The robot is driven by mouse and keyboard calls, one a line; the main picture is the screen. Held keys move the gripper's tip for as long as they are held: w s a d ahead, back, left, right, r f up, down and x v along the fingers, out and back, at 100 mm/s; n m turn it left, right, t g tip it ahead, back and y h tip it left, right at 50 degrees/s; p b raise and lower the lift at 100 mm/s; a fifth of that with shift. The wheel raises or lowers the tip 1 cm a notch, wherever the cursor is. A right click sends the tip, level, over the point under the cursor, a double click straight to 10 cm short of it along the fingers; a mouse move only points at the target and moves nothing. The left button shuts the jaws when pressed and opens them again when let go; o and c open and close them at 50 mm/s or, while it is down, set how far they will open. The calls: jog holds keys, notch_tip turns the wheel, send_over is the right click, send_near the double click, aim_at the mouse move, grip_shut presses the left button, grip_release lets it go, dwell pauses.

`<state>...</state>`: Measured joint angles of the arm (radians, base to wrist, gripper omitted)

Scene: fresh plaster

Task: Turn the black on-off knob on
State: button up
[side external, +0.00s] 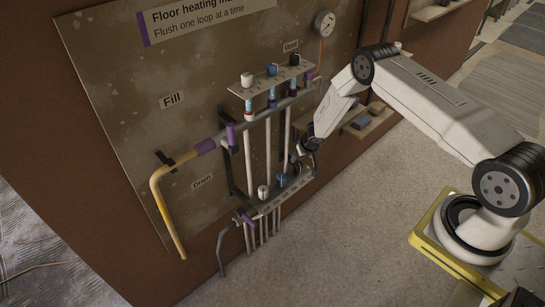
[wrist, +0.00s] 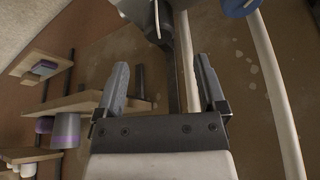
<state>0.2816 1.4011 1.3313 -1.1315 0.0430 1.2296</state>
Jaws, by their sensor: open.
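The lower strip (side external: 285,204) of the wall manifold carries on-off labels, a white knob (side external: 263,191) and a blue knob (side external: 281,180). My gripper (side external: 305,153) is at the strip's right end, where it hides the black knob in the side view. In the wrist view, the black knob (wrist: 143,12) with a white pointer line is at the top edge, partly cut off. The open fingers of my gripper (wrist: 161,62) point toward it, with no clear contact. The blue knob (wrist: 238,6) is at the top right.
White vertical pipes (side external: 268,145) rise to an upper rail with white, blue and black caps (side external: 295,59). Wooden shelves (side external: 372,122) with small items stand right of the manifold. The floor in front is clear.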

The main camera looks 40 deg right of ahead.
aim_at(301, 167)
jog(key=shift+r, duration=0.2)
jog(key=shift+r, duration=2.3)
jog(key=a+f+t+y, duration=0.2)
jog(key=a+t, duration=0.2)
jog(key=a, duration=0.1)
jog(key=s+d+r+t+h, duration=0.2)
jog(key=s+d+t+h, duration=0.1)
jog(key=s+t+h, duration=0.15)
jog(key=shift+h, duration=0.35)
jog(key=f, duration=0.9)
jog(key=shift+w+d+f, duration=0.2)
jog(key=shift+f, duration=0.05)
jog(key=shift+w, duration=0.1)
jog(key=shift+x, duration=3.75)
